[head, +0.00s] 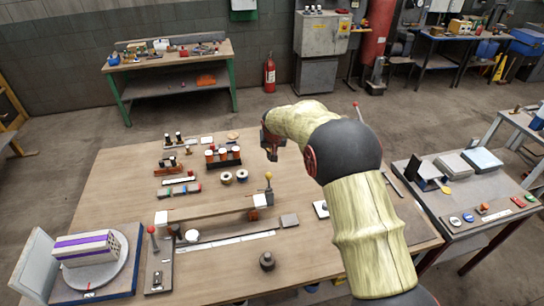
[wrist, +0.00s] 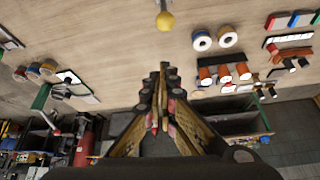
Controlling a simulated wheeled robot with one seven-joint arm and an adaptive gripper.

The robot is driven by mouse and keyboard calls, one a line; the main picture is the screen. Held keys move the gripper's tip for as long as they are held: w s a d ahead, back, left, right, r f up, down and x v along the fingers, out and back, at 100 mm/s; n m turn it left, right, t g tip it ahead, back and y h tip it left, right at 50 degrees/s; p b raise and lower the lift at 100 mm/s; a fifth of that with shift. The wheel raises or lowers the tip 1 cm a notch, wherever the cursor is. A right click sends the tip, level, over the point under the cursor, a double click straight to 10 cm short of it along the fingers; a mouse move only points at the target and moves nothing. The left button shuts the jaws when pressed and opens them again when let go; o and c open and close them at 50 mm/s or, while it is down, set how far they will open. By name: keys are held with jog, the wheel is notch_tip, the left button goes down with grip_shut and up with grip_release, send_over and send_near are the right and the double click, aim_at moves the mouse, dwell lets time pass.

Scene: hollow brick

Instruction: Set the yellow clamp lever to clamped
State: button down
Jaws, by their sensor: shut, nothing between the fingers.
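The yellow clamp lever (head: 268,177) stands near the middle of the wooden table, at the right end of a long wooden bar. Its yellow ball knob is on top and its stem looks about upright in the head view. The yellow knob (wrist: 165,21) also shows at the top of the wrist view, ahead of my fingertips and apart from them. My gripper (head: 271,154) hangs above the table behind the lever in the head view. In the wrist view its fingers (wrist: 163,72) are closed together with nothing between them.
A red-knobbed lever (head: 152,231) stands at the bar's left end. Behind the bar are two spools (head: 234,177) and a rack of orange-and-white cylinders (head: 222,157). A dark knob (head: 267,261) sits in front. A purple-striped hollow brick (head: 88,248) rests on a round plate at left.

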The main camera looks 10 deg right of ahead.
jog(key=shift+w+r+t, duration=0.3)
jog(key=shift+w+r, duration=0.1)
jog(key=shift+f, duration=0.1)
send_over(269, 181)
jog(key=w+d, duration=0.1)
jog(key=w, duration=0.2)
jog(key=shift+f, duration=4.55)
jog(key=shift+w+d, duration=0.1)
jog(key=shift+w, duration=0.15)
jog(key=shift+f+b, duration=0.15)
jog(key=shift+b, duration=0.6)
jog(key=shift+s+b, duration=0.1)
jog(key=shift+b, duration=0.3)
